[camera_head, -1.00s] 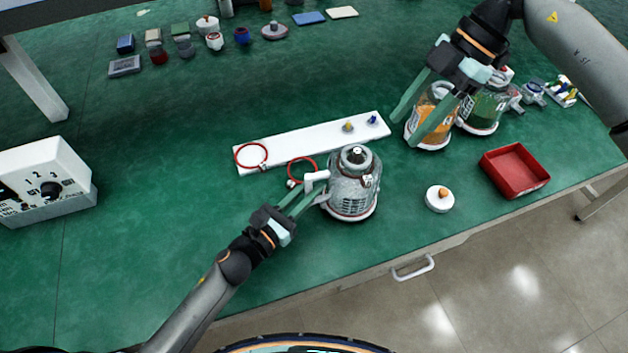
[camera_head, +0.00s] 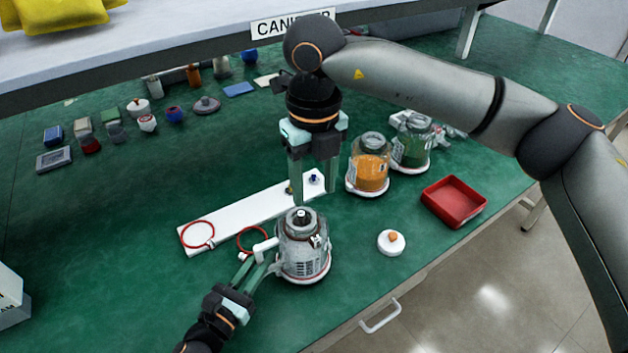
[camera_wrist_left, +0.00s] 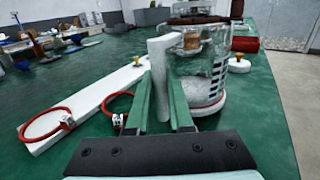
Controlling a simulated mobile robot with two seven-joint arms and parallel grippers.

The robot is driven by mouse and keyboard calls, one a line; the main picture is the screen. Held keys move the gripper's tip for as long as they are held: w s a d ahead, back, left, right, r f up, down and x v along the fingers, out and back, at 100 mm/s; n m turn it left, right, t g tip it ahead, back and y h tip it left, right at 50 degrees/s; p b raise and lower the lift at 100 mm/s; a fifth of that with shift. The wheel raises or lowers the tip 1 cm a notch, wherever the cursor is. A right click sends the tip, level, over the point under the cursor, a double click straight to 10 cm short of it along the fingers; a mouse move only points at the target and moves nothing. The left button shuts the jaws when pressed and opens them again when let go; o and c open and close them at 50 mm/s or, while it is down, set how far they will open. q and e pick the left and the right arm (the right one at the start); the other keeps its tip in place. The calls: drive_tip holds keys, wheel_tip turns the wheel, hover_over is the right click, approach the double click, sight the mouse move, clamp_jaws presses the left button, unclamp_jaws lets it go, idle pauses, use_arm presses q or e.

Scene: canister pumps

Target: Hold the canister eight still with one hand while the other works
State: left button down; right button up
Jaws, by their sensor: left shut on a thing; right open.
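The clear canister with a grey-white lower body (camera_head: 303,250) stands upright near the front of the green table. My left gripper (camera_head: 264,256) is shut on its white side handle. The left wrist view shows the two green fingers (camera_wrist_left: 163,103) at the handle (camera_wrist_left: 160,75), beside the canister wall (camera_wrist_left: 203,75). My right gripper (camera_head: 315,190) is open and empty. I cannot tell from the picture whether this canister is number eight.
An orange-filled canister (camera_head: 369,172) and a green-filled canister (camera_head: 412,146) stand to the right. A red tray (camera_head: 454,202) and a white lid with an orange knob (camera_head: 391,242) lie near the front edge. Two red rings lie at the board, including one (camera_head: 198,234) at its left end.

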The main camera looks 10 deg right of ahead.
sight(314, 236)
wheel_tip(314, 236, down, 12)
drive_tip(key=shift+r, duration=0.1)
idle(0.4)
drive_tip(key=shift+c, duration=0.3)
clamp_jaws()
drive_tip(key=shift+r, duration=1.75)
idle(1.6)
wheel_tip(314, 236, up, 7)
idle(2.0)
idle(0.3)
